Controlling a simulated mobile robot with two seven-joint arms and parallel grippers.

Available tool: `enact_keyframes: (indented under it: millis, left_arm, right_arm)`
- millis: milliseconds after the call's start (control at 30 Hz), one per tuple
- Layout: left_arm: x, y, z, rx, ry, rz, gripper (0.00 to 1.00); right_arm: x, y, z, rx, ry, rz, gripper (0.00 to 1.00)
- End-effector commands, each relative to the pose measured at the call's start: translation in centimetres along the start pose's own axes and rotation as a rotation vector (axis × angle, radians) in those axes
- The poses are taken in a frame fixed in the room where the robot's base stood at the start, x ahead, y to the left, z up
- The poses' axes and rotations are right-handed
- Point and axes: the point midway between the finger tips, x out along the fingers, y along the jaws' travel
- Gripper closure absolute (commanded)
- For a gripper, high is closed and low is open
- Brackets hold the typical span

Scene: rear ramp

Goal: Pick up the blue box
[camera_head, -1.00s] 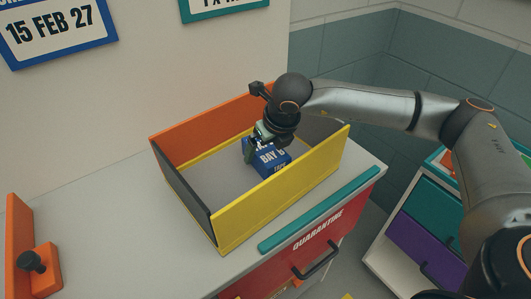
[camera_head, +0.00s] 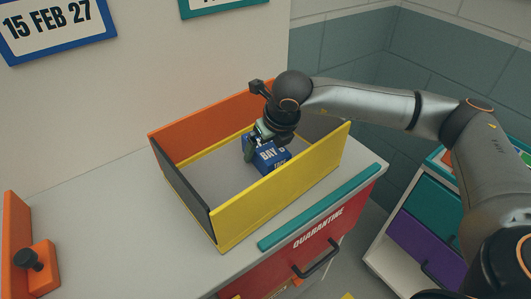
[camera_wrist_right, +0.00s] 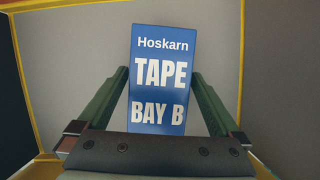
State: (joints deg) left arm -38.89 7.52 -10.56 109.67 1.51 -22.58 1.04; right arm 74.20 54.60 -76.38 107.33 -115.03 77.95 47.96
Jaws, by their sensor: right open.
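The blue box (camera_head: 272,158) lies inside the open-topped bin (camera_head: 284,188) with orange, yellow and dark walls. In the wrist view the blue box (camera_wrist_right: 162,52) shows white print reading "Hoskarn TAPE BAY B". My right gripper (camera_head: 262,146) reaches down into the bin over the box. In the wrist view my right gripper (camera_wrist_right: 160,75) is open, with one green finger on each side of the box's near part. I cannot tell whether the fingers touch it. My left gripper is not in view.
The bin stands on a grey counter (camera_head: 120,215) with a teal strip (camera_head: 320,208) along its front edge. A red drawer front (camera_head: 325,250) marked "QUARANTINE" is below. An orange piece with a black knob (camera_head: 35,262) is at left. A drawer unit (camera_head: 420,235) is at right.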

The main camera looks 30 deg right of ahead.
Motion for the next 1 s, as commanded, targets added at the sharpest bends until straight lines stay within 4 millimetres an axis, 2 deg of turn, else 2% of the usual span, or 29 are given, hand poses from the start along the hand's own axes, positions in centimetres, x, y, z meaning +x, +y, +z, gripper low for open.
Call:
enact_keyframes:
  millis: [400, 1000]
  left_arm:
    - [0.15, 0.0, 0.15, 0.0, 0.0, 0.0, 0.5]
    - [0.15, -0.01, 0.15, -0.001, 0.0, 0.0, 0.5]
  right_arm:
    - [0.09, 0.04, -0.04, -0.001, 0.0, 0.001, 0.0]
    - [0.1, 0.01, -0.04, 0.0, 0.0, 0.0, 0.68]
